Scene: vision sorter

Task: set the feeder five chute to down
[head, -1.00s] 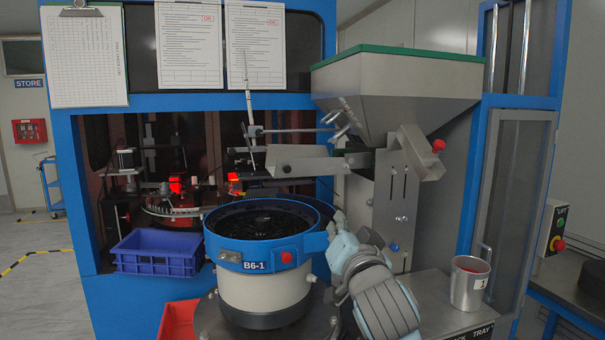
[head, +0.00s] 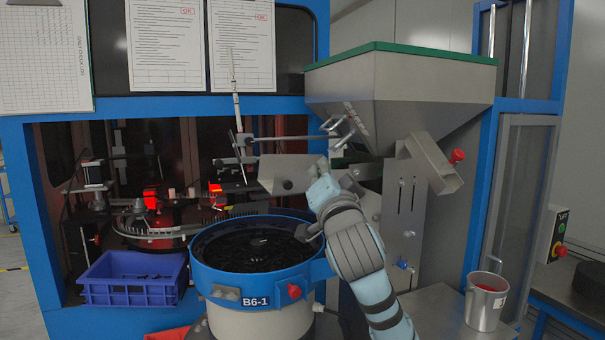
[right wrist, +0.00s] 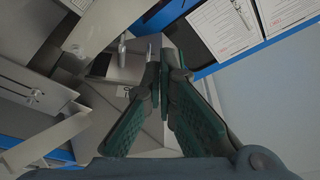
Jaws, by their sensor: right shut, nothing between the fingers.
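A grey sheet-metal chute trough (head: 285,172) hangs above the bowl, below and left of the hopper; I see no feeder number on it. A second grey chute (head: 430,162) with a red knob (head: 457,156) slopes down to the right on the hopper's front. My right gripper (head: 318,178) is at the right end of the trough, its fingers largely hidden by my wrist. In the right wrist view its green-black fingers (right wrist: 157,70) are shut and empty, with grey metal beyond them. I cannot tell if they touch the trough. My left gripper is out of view.
The hopper (head: 400,85) with a green rim stands above the arm. The blue-rimmed bowl (head: 222,279), labelled B6-1, is below. A blue bin (head: 130,292) is at the left, a metal cup (head: 485,305) at the right. A thin rod (head: 290,138) crosses above the trough.

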